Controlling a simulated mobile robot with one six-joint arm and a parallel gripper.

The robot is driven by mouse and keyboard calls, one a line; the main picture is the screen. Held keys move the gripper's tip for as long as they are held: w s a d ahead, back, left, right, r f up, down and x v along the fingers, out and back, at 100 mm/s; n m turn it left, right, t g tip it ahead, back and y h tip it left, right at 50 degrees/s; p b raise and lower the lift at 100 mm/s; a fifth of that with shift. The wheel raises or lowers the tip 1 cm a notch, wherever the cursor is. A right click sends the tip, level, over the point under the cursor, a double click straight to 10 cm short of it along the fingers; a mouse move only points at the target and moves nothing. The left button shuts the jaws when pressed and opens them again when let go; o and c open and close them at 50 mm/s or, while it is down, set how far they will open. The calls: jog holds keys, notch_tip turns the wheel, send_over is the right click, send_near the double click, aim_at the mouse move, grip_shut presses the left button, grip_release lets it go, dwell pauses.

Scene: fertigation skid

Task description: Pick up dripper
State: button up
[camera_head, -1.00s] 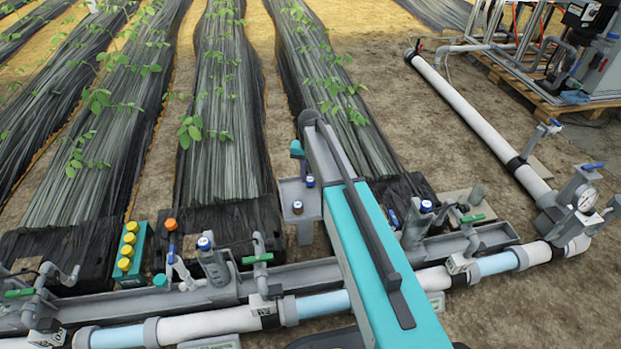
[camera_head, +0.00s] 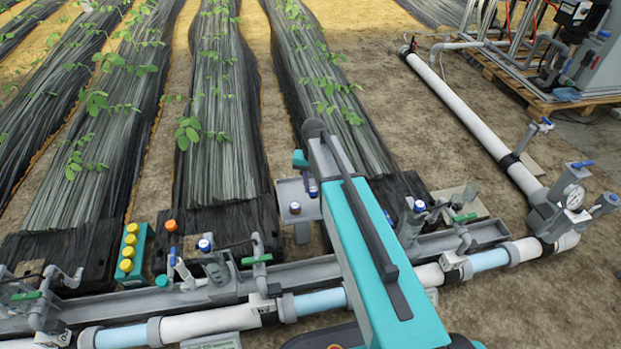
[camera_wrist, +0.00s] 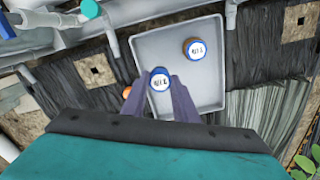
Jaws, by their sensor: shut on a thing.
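My gripper (camera_wrist: 174,100) is shut on a dripper (camera_wrist: 160,77) with a blue rim and a white printed top, held at the fingertips in the wrist view. That dripper also shows beside my arm in the head view (camera_head: 313,191). A second similar dripper (camera_wrist: 195,49) stands in the grey tray (camera_wrist: 160,45), apart from the fingers; it shows in the head view too (camera_head: 295,208). The held dripper appears over the tray's near part; I cannot tell its height above the tray floor.
A green rack (camera_head: 143,258) with yellow-capped pieces stands at the left, near an orange cap (camera_head: 171,226). A grey channel (camera_head: 110,303) and a white pipe (camera_head: 205,323) with valves run across the front. Plant beds lie behind; bare soil (camera_head: 430,140) is open at the right.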

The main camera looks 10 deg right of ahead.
jog(key=s+p, duration=0.1)
jog(key=s, duration=0.7)
jog(key=shift+d+r+p, duration=0.3)
jog(key=shift+d+r, duration=0.05)
jog(key=shift+r, duration=0.05)
jog(key=shift+w, duration=0.1)
jog(key=s+r+n+p, duration=0.1)
jog(key=r+n+p, duration=0.1)
jog(key=r+p, duration=1)
jog(key=s+a+r+n+p, duration=0.1)
jog(key=s+r+n+p, duration=0.1)
jog(key=r+p, duration=1)
notch_tip(320, 180, up, 12)
jog(key=shift+a+f+n+p, duration=0.2)
jog(key=shift+n+p, duration=0.1)
jog(key=shift+p, duration=0.1)
